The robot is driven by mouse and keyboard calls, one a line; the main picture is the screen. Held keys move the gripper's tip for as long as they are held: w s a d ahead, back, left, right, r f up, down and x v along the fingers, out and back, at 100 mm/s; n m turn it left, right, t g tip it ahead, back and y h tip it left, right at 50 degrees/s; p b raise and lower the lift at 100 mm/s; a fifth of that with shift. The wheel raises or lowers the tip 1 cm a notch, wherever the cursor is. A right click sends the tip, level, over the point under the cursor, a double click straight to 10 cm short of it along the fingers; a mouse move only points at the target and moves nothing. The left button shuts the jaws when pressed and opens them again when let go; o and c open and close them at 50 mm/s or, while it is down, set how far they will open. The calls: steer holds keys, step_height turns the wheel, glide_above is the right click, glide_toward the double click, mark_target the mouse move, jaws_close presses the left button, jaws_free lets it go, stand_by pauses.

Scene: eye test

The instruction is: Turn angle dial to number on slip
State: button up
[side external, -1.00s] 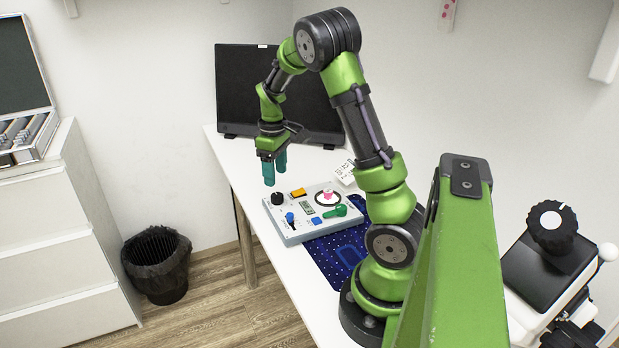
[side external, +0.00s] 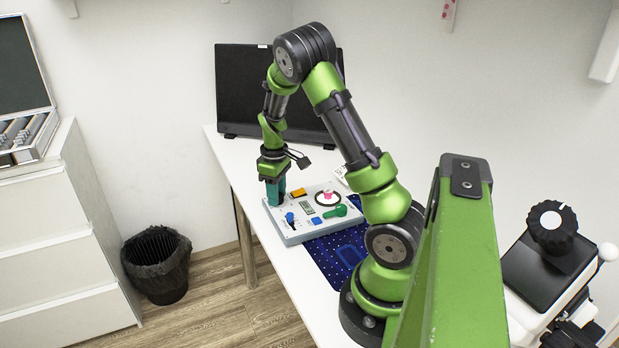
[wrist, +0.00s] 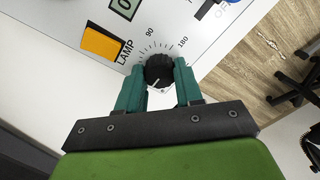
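The black angle dial (wrist: 160,68) sits on the panel near its edge in the wrist view, with printed marks including 90 and 180. A short white line on its cap points to the lower left. My gripper (wrist: 160,72) has its teal fingers on either side of the dial, very close to it; I cannot tell whether both press on it. In the side view my gripper (side external: 275,203) is down at the panel (side external: 300,236) and hides the dial. The slip (side external: 340,175) shows as a white scrap behind my arm, its number unreadable.
The panel also carries an orange lamp button (wrist: 102,43), a small display (wrist: 125,6), a blue-knobbed lever (side external: 290,219), a green handle (side external: 336,212) and a pink-white knob (side external: 328,197). A dark monitor (side external: 235,90) stands behind. A blue mat (side external: 335,262) lies by the panel.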

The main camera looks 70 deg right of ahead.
steer(key=c, duration=0.4)
steer(key=shift+m, duration=0.4)
steer(key=m, duration=0.4)
steer(key=shift+m, duration=0.3)
steer(key=m, duration=0.9)
steer(key=shift+m, duration=0.4)
steer(key=m, duration=0.5)
steer(key=shift+m, duration=0.4)
